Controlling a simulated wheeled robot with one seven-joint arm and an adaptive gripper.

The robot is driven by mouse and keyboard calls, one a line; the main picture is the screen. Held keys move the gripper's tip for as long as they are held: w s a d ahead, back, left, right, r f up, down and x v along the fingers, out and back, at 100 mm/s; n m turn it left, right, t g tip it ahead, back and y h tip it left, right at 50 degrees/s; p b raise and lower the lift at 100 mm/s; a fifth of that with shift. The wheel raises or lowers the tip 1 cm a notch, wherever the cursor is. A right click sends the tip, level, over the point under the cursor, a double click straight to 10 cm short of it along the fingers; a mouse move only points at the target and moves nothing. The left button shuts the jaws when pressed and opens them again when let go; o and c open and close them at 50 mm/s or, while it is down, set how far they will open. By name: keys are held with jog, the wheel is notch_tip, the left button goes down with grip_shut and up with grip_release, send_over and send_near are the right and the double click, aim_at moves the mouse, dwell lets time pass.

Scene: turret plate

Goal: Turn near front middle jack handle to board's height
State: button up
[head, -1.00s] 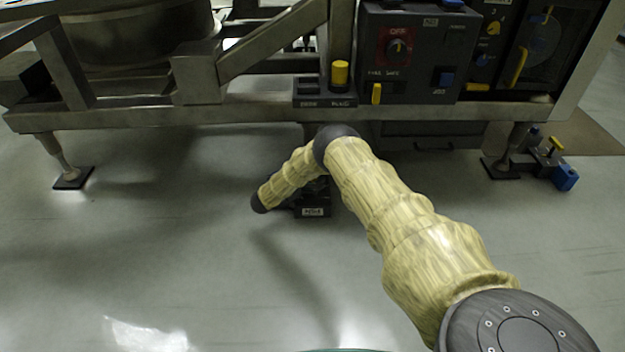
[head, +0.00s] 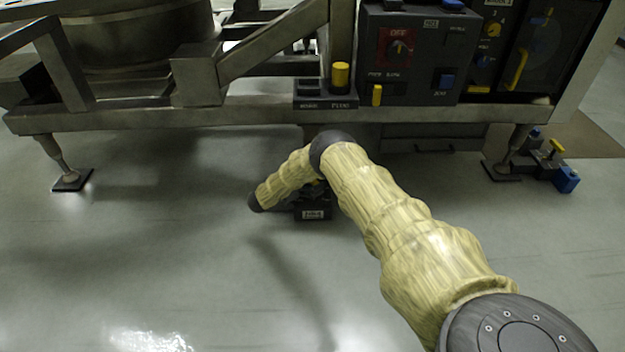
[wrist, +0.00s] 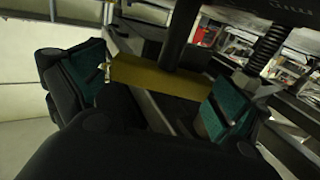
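The near front middle jack stands on the floor under the frame. In the head view its dark, labelled base (head: 313,213) shows just below my arm, which hides most of its upper part. In the wrist view the yellow jack handle (wrist: 155,77) is a flat bar lying between the two teal-padded fingers of my gripper (wrist: 152,92). The fingers stand wide apart, one near each end of the bar. I cannot tell whether the pads press on it. A dark post rises behind the bar, with a threaded rod (wrist: 267,48) to its right. In the head view my gripper is hidden.
The metal frame's lower beam (head: 235,115) runs above the floor, with a control box (head: 415,75) and a yellow knob (head: 340,76) over the jack. Another jack with a yellow handle (head: 556,147) stands by the right foot. A left foot (head: 72,180) stands apart. The front floor is clear.

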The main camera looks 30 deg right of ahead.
notch_tip(320, 180, up, 9)
jog(key=shift+f, duration=0.2)
jog(key=shift+r, duration=0.65)
jog(key=shift+a, duration=0.1)
dwell(0.5)
